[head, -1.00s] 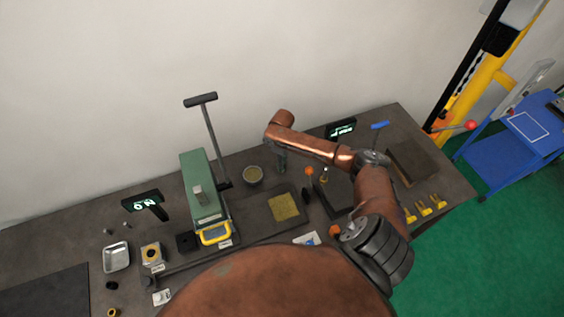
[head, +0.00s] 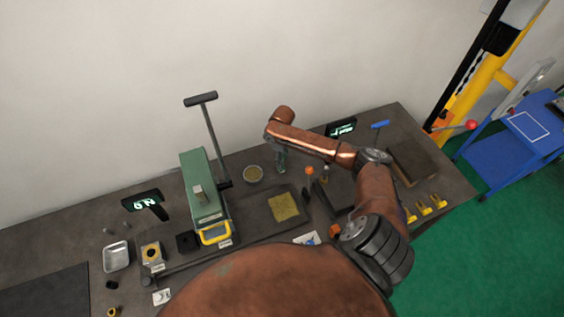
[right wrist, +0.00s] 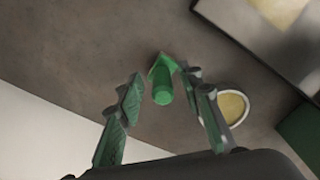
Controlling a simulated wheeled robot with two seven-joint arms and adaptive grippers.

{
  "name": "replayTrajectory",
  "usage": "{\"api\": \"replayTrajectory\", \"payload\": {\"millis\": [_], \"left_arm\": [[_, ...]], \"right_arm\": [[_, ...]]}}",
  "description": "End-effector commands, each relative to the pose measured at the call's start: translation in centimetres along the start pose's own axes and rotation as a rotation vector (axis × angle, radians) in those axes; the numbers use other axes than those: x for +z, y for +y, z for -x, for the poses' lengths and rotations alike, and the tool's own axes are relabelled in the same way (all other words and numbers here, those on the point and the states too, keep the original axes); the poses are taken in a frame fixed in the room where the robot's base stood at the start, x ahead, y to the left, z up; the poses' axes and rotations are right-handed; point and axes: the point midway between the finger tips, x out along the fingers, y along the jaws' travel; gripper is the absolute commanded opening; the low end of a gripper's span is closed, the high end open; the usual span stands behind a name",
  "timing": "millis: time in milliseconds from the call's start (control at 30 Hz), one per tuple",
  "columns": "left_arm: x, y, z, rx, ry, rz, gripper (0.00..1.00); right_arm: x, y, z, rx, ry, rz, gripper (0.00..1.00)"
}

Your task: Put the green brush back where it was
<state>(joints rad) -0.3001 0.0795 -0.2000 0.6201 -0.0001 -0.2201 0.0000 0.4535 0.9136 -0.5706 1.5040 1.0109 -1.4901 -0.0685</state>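In the right wrist view the green brush (right wrist: 162,88) shows between and just beyond my right fingertips, its rounded handle end toward the camera. Dark gaps show between the brush and the fingers. My right gripper (right wrist: 161,80) looks open around it, not closed on it. In the head view my right gripper (head: 281,160) points down at the back of the bench, right of a small round bowl (head: 253,174). The brush cannot be made out clearly there. The bowl also shows in the right wrist view (right wrist: 233,106). My left gripper is not in view.
A green press (head: 199,170) with a tall lever stands left of the bowl. A dark tray (head: 262,219) holds a brass-coloured plate (head: 283,207). Orange-topped tools (head: 309,171) stand close right of the gripper. A blue-handled item (head: 380,125) lies at the back right.

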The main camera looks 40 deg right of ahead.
Motion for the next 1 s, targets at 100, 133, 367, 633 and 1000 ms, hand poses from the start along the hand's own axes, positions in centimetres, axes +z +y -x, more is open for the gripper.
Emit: {"api": "replayTrajectory", "payload": {"millis": [100,133,367,633,1000], "left_arm": [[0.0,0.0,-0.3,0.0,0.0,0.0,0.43],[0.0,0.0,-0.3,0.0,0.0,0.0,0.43],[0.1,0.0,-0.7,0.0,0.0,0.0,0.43],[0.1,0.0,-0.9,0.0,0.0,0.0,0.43],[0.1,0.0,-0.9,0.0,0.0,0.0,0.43]], "right_arm": [[-0.1,0.1,2.5,0.003,0.004,0.001,0.34],[-0.1,0.1,3.2,0.003,0.004,0.001,0.34],[-0.1,0.0,7.8,0.002,0.002,0.002,0.34],[-0.1,0.0,10.4,0.0,0.001,0.0,0.34],[0.0,-0.1,10.6,-0.001,0.001,0.0,0.34]]}}
